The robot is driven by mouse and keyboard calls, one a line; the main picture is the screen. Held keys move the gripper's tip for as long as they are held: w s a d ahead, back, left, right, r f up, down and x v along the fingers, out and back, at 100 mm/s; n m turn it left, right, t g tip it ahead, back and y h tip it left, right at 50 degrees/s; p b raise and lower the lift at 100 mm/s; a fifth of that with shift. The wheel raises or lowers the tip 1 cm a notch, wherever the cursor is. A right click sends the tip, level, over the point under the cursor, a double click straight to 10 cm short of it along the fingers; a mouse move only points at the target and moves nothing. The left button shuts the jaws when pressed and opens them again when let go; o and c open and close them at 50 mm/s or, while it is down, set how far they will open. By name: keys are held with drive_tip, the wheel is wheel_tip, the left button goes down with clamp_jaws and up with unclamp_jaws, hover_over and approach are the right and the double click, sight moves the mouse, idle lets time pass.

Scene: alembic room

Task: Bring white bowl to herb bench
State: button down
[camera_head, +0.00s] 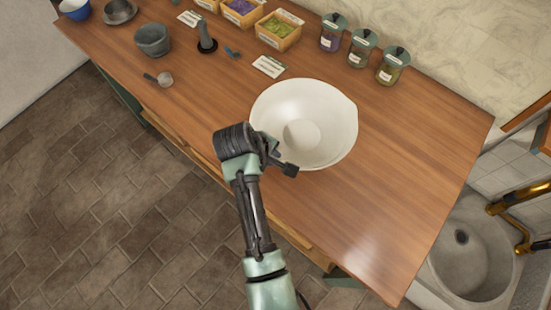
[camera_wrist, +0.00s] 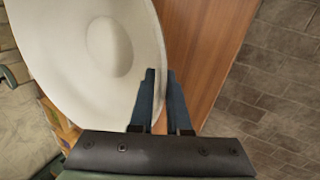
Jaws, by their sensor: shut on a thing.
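The large white bowl (camera_head: 318,100) is over the wooden bench (camera_head: 405,165), near its front edge. I cannot tell whether it rests on the top or is held slightly above it. My gripper (camera_head: 282,160) reaches in from the front and is shut on the bowl's near rim. In the wrist view the two dark fingers (camera_wrist: 161,82) straddle the rim of the bowl (camera_wrist: 60,45), and the bowl looks empty. The bench top (camera_wrist: 205,50) shows beside it. The bench carries herb trays and jars at the back; no sign names it as the herb bench.
Several lidded jars (camera_head: 362,48) and trays of herbs (camera_head: 278,31) line the back. A grey mortar (camera_head: 153,40), a small scoop (camera_head: 163,79) and a blue bowl (camera_head: 75,9) are at left. A stone sink (camera_head: 462,255) with a brass tap (camera_head: 520,205) is at right. The bench's right part is clear.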

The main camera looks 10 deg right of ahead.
drive_tip(key=shift+w+f, duration=0.15)
drive_tip(key=shift+f, duration=1.65)
drive_tip(key=shift+f, duration=0.15)
drive_tip(key=c, duration=1.2)
unclamp_jaws()
drive_tip(key=shift+s+f, duration=0.15)
drive_tip(key=shift+s, duration=0.05)
drive_tip(key=shift+c, duration=0.2)
drive_tip(key=o, duration=0.4)
drive_tip(key=shift+c, duration=0.2)
